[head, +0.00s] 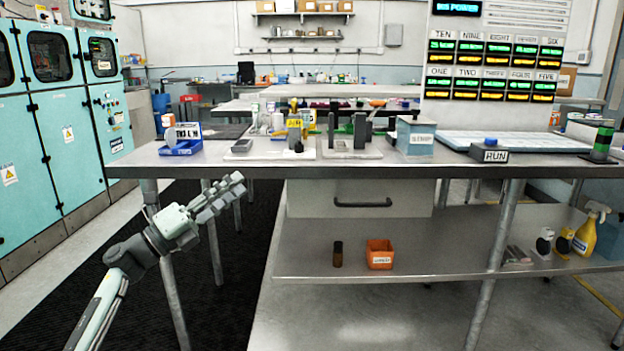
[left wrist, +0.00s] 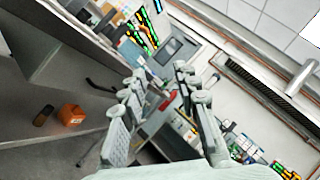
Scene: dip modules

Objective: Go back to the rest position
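My left gripper (head: 236,186) is in front of the left part of the workbench (head: 250,165), below its top edge, with its arm coming up from the lower left. The left wrist view shows the two fingers of the left gripper (left wrist: 158,82) apart, with nothing between them. My right arm and gripper are in neither view.
On the bench stand a blue tray (head: 180,149), a grey bin (head: 415,137) and a RUN box (head: 489,153). An orange bin (head: 379,254) and a yellow spray bottle (head: 585,237) stand on the lower shelf (head: 450,250). Teal cabinets (head: 60,150) line the left.

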